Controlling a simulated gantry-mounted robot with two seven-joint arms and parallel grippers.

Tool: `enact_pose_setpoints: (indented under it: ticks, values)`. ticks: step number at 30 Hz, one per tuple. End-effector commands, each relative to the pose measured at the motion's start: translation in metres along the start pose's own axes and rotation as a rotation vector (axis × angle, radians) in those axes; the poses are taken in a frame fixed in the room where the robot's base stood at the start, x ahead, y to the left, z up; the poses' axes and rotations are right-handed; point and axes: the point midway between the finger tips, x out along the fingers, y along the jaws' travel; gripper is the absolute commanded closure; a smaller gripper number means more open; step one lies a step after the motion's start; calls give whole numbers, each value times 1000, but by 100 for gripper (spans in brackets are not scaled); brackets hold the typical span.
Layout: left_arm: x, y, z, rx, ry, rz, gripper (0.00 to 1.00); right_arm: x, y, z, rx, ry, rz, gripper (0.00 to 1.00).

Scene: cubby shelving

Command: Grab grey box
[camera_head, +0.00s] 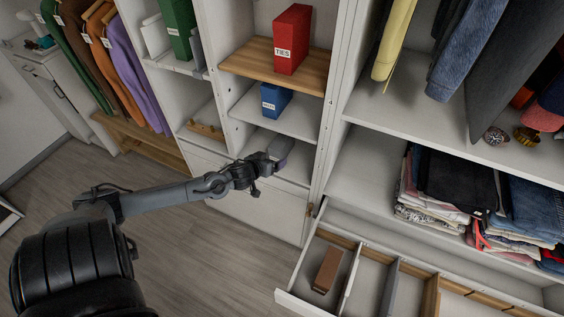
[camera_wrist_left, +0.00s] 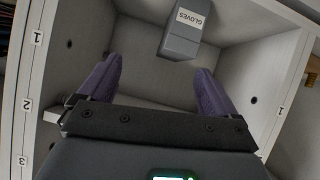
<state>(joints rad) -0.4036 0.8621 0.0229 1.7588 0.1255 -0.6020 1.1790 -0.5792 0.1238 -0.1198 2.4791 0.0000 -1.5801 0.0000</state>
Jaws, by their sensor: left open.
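The grey box (camera_wrist_left: 181,36) with a label reading GLOVES stands inside a white cubby in the left wrist view, near the top middle. In the head view the grey box (camera_head: 281,147) sits in the lower middle cubby, just beyond my left gripper (camera_head: 268,165). The left gripper's two purple-padded fingers (camera_wrist_left: 154,90) are spread apart with nothing between them. The box lies ahead of the fingertips, apart from them. My right gripper is not in view.
Cubby side walls (camera_wrist_left: 270,85) flank the fingers. A blue box (camera_head: 275,101) sits one shelf above, and a red TIES box (camera_head: 291,40) above that. An open drawer (camera_head: 318,300) with dividers and a brown box (camera_head: 327,270) juts out at lower right.

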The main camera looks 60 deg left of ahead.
Motion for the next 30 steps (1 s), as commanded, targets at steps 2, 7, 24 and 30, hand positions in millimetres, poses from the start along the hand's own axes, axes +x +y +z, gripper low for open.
enact_pose_setpoints:
  ticks: [2, 7, 24, 30]
  values:
    - [32, -20, 5, 46, 44, -23, 8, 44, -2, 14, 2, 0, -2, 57]
    - [58, -35, -11, 108, 108, -42, 8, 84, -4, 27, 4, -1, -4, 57]
    - [92, -33, -20, 132, 149, -35, 8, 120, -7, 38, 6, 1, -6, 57]
    - [99, -33, -22, 132, 149, -35, 8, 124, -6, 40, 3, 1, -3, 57]
